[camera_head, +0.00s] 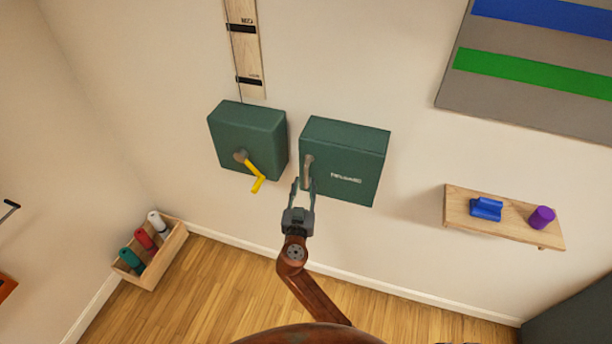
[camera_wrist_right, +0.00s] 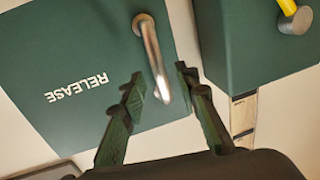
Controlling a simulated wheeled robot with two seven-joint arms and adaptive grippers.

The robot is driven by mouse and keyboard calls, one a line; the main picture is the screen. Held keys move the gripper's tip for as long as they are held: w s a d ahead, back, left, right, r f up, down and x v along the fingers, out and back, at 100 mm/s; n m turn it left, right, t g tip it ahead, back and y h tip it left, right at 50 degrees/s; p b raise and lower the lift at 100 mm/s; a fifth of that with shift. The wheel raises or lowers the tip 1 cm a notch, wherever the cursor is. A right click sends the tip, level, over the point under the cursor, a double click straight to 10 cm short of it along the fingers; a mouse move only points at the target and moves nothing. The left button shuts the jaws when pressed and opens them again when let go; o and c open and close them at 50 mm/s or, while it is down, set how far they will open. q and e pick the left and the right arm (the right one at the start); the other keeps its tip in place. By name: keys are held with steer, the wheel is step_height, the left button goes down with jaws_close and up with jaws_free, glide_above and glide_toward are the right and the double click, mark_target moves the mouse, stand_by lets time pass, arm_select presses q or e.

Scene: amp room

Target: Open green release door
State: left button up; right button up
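The green release door (camera_head: 345,155) is the front of a dark green box on the wall, and it looks shut. It bears white lettering, which reads RELEASE in the right wrist view (camera_wrist_right: 60,65). A grey metal bar handle (camera_head: 308,165) stands upright at its left edge. My right gripper (camera_head: 303,184) is at the lower end of this handle, fingers pointing up. In the right wrist view the handle (camera_wrist_right: 152,55) reaches in between the two spread fingers (camera_wrist_right: 158,80), with gaps on both sides. My left gripper is not in view.
A second green box (camera_head: 245,130) with a yellow crank (camera_head: 255,175) is close on the left. A wooden shelf (camera_head: 500,222) with a blue piece and a purple cylinder is at the right. A wooden crate (camera_head: 165,263) with coloured rolls stands lower left. The wall below the boxes is bare.

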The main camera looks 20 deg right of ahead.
mark_target(306, 179)
steer(key=shift+p+x, duration=0.35)
steer(key=shift+x, duration=1.65)
steer(key=shift+c, duration=0.4)
jaws_close()
